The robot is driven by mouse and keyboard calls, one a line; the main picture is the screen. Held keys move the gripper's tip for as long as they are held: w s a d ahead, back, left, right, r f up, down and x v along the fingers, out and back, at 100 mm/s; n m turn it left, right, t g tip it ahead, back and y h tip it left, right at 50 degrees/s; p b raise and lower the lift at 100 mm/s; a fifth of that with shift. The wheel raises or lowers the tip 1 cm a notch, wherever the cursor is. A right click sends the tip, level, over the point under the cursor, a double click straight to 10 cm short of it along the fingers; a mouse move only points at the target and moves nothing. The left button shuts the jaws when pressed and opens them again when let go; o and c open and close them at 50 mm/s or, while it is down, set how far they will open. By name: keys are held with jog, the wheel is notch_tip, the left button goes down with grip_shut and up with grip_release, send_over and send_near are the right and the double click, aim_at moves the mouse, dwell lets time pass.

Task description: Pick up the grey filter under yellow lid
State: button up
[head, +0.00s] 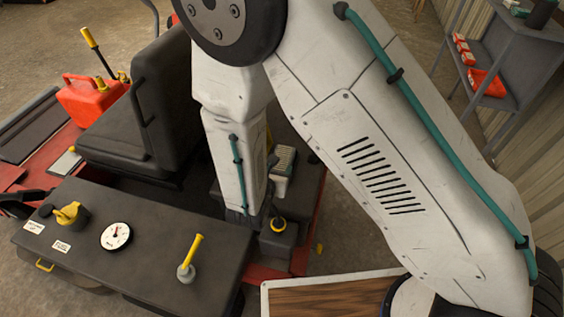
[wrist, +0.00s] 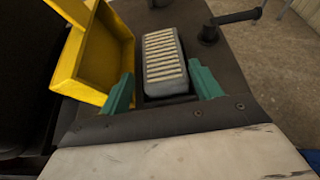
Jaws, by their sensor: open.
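The grey filter (wrist: 163,62) with pale pleats sits in a recess of the dark housing in the wrist view. The yellow lid (wrist: 97,55) stands open to its left. My gripper (wrist: 163,90) is open, with one green finger at each side of the filter's near end, and nothing is held. I cannot tell how deep the fingers are. In the head view, a pale ribbed block that looks like the filter (head: 284,162) shows just right of my arm.
A dark crank handle (wrist: 232,20) stands right of the filter. In the head view, a black seat (head: 135,110), a red fuel can (head: 92,100) and a panel with a gauge (head: 116,236) are at left. A grey shelf (head: 515,65) stands at right.

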aim_at(281, 159)
jog(key=x, duration=0.7)
jog(key=shift+w+d+r, duration=0.15)
jog(key=c, duration=0.7)
